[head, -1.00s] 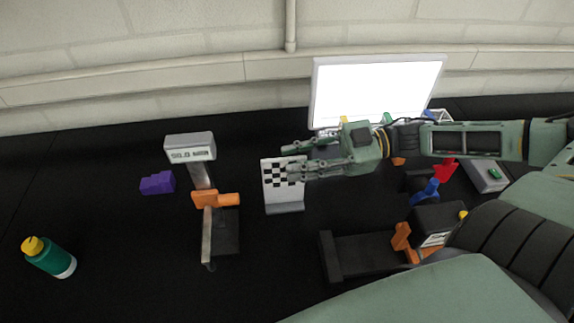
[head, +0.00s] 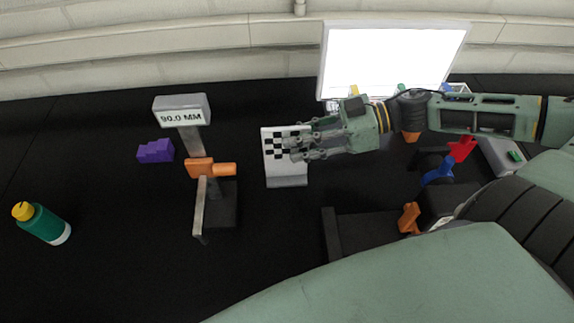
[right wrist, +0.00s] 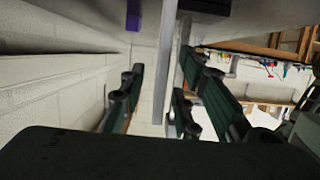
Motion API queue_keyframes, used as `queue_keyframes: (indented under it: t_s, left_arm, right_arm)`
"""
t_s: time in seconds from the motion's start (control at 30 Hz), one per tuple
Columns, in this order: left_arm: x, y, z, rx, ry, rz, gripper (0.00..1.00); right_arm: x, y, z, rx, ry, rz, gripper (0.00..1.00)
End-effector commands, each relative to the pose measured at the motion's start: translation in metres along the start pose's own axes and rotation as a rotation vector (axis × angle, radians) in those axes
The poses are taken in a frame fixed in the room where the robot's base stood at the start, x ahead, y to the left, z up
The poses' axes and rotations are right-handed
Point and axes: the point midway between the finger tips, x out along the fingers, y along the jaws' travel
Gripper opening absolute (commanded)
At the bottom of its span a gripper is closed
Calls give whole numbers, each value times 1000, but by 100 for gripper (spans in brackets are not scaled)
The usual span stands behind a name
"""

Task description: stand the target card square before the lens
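The target card (head: 271,164), a white plate with a black-and-white checker pattern, stands upright on a grey foot (head: 287,182) in the head view. My right gripper (head: 291,142) reaches in from the right, its fingers overlapping the card's checkered upper part. In the right wrist view its fingers (right wrist: 158,98) are apart, with a thin pale upright strip between them, perhaps the card's edge. I cannot tell whether they touch it. The fingers hide part of the pattern. I cannot make out a lens for certain. My left gripper is out of view.
Left of the card is a stand with an orange clamp (head: 200,167) and a "90.0 MM" display (head: 181,111). A purple stepped block (head: 155,151) and a green bottle (head: 43,224) are farther left. A bright white screen (head: 392,62) stands behind.

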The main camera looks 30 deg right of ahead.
Motion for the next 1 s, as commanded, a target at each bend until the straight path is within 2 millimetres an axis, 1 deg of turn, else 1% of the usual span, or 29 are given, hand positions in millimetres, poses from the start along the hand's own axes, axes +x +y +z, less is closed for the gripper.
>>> queue_keyframes:
  t_s: [0.03, 0.1, 0.3, 0.43, 0.67, 1.0]
  left_arm:
    - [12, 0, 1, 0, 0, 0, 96]
    - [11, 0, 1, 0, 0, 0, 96]
    - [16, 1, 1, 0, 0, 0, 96]
    - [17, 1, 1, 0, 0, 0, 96]
    - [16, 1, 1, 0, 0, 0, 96]
    - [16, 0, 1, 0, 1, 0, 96]
  right_arm:
    - [8, 0, 4, -6, 6, 2, 30]
    - [12, 1, 1, -5, 5, 2, 30]
    - [24, 0, 1, -3, 3, 2, 30]
    - [28, 0, 0, -2, 2, 1, 30]
    - [28, 0, 0, -1, 0, 1, 30]
    - [28, 0, 1, -1, 0, 1, 1]
